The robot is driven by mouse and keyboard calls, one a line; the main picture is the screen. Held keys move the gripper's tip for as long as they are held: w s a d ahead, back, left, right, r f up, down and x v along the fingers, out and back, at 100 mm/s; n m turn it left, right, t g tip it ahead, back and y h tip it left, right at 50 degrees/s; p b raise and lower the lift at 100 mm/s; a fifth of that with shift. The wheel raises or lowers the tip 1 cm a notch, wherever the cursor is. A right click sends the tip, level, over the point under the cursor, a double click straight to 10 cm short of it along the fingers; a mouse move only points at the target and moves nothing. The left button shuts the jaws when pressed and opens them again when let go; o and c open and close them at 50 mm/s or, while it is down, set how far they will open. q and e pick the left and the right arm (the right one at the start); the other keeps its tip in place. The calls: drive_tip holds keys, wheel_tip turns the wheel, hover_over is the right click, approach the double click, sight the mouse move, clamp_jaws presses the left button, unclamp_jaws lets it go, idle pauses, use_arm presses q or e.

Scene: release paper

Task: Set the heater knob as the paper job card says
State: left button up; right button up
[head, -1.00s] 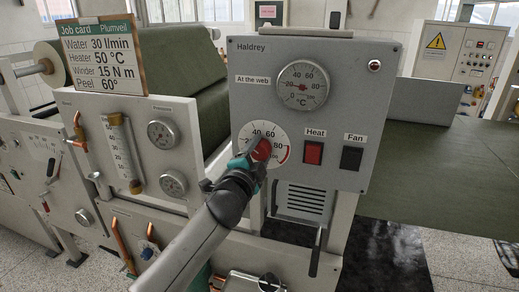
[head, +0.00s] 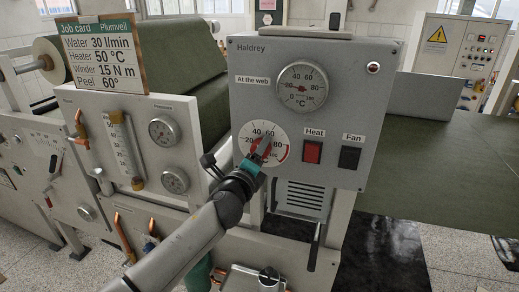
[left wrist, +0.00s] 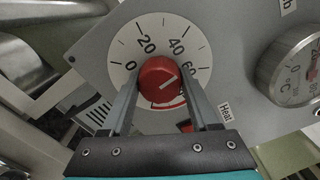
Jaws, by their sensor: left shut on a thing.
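The red heater knob (left wrist: 158,76) sits on a white dial marked 0, 20, 40 and 60 in the left wrist view; the head view (head: 264,148) also shows 80. My left gripper (head: 259,157) is shut on the knob, with one finger on each side of it in the left wrist view (left wrist: 160,85). The knob's white line appears to point between 40 and 60. The job card (head: 99,55) at the upper left reads Water 30 l/min, Heater 50 °C, Winder 15 N m, Peel 60°. My right gripper is not in view.
The grey Haldrey panel (head: 350,85) carries an "At the web" temperature gauge (head: 302,87) with a red needle near 20. A red Heat switch (head: 313,152) and a black Fan switch (head: 349,158) stand right of the dial. A lamp (head: 373,68) is at its upper right.

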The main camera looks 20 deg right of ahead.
use_arm(q)
drive_tip(key=shift+m, duration=0.7)
drive_tip(key=o, duration=1.4)
drive_tip(key=shift+c, duration=0.2)
drive_tip(key=shift+s, duration=0.1)
drive_tip(key=v, duration=1.5)
drive_tip(key=shift+a+f, duration=0.1)
